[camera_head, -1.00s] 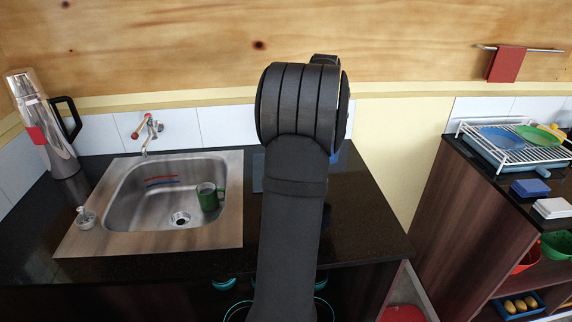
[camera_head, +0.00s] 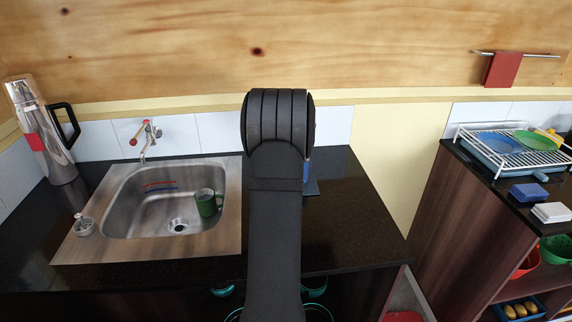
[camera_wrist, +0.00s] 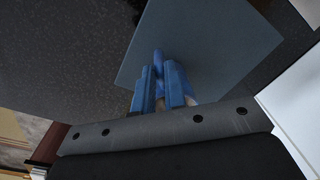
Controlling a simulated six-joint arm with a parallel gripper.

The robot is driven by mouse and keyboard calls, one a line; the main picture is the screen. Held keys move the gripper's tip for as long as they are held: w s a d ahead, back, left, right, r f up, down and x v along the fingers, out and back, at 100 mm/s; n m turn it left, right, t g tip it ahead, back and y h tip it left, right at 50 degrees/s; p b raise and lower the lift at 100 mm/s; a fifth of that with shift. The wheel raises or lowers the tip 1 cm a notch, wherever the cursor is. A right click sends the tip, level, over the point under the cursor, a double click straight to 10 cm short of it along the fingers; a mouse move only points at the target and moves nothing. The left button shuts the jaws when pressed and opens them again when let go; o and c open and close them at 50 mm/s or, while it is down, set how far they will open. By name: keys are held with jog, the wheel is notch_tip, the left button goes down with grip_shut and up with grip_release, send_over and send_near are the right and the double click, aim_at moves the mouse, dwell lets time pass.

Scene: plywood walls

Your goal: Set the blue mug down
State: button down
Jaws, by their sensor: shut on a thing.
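My gripper (camera_wrist: 158,78) is shut, with blue shapes at its fingers in the wrist view. The blue mug is mostly hidden; a small blue patch (camera_head: 306,171) beside my arm in the head view seems to be part of it. I cannot clearly tell mug from fingers. A flat grey-blue square board (camera_wrist: 215,45) lies on the dark counter beyond the fingertips. Its edge shows right of my arm in the head view (camera_head: 312,188). I cannot tell whether the mug touches it.
A steel sink (camera_head: 130,215) with a green mug (camera_head: 207,204) inside is left of my arm. A steel flask (camera_head: 50,140) stands at the far left. The black counter (camera_head: 350,225) is clear to the right. A dish rack (camera_head: 505,150) stands on the separate right counter.

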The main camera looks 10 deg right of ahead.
jog(key=c, duration=1.5)
grip_release()
jog(key=shift+f, duration=0.1)
jog(key=r, duration=1.2)
jog(key=shift+s+d+r, duration=0.15)
jog(key=shift+s+r, duration=0.05)
jog(key=shift+s, duration=0.05)
jog(key=shift+f, duration=0.15)
